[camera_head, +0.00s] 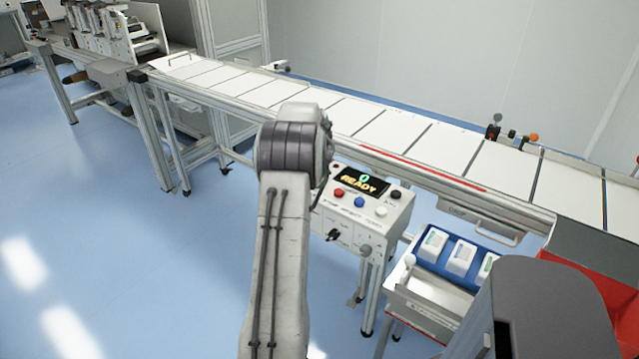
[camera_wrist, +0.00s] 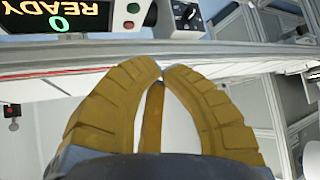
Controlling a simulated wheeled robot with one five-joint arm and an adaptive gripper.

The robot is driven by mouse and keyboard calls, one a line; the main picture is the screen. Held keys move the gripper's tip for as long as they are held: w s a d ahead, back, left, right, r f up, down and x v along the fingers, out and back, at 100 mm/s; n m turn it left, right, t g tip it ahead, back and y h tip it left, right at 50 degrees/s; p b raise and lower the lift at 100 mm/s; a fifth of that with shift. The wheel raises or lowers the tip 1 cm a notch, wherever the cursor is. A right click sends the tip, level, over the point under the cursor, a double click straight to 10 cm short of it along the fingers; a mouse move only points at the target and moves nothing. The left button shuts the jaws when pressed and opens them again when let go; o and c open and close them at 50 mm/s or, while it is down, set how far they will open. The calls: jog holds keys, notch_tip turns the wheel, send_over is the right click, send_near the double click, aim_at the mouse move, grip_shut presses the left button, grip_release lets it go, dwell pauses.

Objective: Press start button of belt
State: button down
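The control box (camera_head: 345,222) stands in front of the belt (camera_head: 400,135), partly hidden behind my arm. Its display (camera_head: 361,182) reads "0 READY". Below the display are a red button (camera_head: 339,193), a blue button (camera_head: 359,202) and a white button (camera_head: 380,211); their labels are too small to read. In the wrist view the display (camera_wrist: 60,18) is upside down at the top left, with a green button (camera_wrist: 134,8) and a red one (camera_wrist: 129,25) beside it. My gripper (camera_wrist: 162,72) has its yellow fingertips together, holding nothing, apart from the buttons in the picture. My arm hides it in the head view.
A blue tray (camera_head: 425,262) with several white packs stands right of the control box. A red bin (camera_head: 590,265) is at the belt's right end. Machinery (camera_head: 110,35) stands at the far left. The blue floor (camera_head: 120,200) at left is clear.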

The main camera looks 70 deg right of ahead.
notch_tip(320, 180, down, 6)
jog(key=b, duration=0.3)
jog(key=shift+f, duration=0.25)
jog(key=shift+f+b, duration=0.85)
jog(key=shift+b, duration=0.25)
jog(key=shift+f+b, duration=1.05)
jog(key=shift+f, duration=0.1)
dwell(1.5)
jog(key=shift+r, duration=0.15)
jog(key=shift+r+p, duration=0.7)
jog(key=shift+r, duration=0.4)
jog(key=shift+r+p, duration=1.65)
jog(key=shift+r, duration=0.8)
